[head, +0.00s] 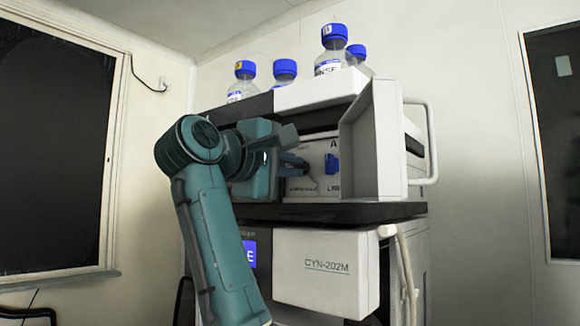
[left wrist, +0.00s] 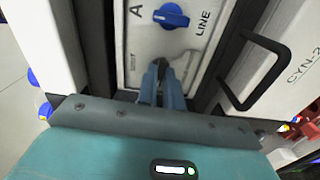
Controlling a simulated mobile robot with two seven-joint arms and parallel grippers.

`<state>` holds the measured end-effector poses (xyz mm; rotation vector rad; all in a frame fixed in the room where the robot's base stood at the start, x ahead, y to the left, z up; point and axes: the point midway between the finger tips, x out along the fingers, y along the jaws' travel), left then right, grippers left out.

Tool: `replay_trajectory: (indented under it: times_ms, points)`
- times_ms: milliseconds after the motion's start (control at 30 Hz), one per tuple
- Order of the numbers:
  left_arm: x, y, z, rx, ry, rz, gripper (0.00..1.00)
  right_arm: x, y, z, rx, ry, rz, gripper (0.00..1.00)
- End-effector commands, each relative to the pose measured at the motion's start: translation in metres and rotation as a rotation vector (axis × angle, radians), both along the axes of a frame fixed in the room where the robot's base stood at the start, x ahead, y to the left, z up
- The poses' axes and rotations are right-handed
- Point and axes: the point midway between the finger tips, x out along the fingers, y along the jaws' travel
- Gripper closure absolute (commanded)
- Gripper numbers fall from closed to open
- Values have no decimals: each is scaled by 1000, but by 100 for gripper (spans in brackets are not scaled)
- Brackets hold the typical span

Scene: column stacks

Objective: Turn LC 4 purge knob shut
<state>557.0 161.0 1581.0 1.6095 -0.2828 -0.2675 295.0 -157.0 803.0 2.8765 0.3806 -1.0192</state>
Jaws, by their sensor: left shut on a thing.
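The LC stack's pump module has an open front with a pale panel (head: 328,185). On it is a blue knob (head: 332,164), marked A and LINE; this knob also shows in the left wrist view (left wrist: 171,16). My left gripper (head: 300,166) reaches into the opening, to the left of the blue knob. In the left wrist view its two blue-grey fingers (left wrist: 161,76) are closed around a small dark purge knob (left wrist: 162,66) on the panel. The fingers mostly hide this knob, so its angle cannot be read. My right gripper is not in view.
An open white door (head: 372,145) stands out at the right of the opening. Several blue-capped bottles (head: 333,55) stand on top. The lower module, marked CYN-202M (head: 326,270), juts out below. A white handle (head: 430,145) is on the right side.

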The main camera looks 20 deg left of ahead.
Motion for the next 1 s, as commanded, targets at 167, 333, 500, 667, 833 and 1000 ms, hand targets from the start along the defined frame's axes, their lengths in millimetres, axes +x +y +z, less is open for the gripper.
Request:
replay_trajectory:
  times_ms: [167,333,500,667,833,1000]
  points:
    - [0,0,-1,80,-28,1,100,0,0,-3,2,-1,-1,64]
    - [0,1,-2,204,-73,3,100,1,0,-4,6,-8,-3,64]
    - [0,1,-2,355,-128,2,100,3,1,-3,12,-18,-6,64]
    - [0,1,-1,498,-180,4,100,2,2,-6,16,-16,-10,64]
    - [0,1,-1,651,-235,2,100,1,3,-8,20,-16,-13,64]
    - [0,1,-1,803,-288,3,100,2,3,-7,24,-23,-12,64]
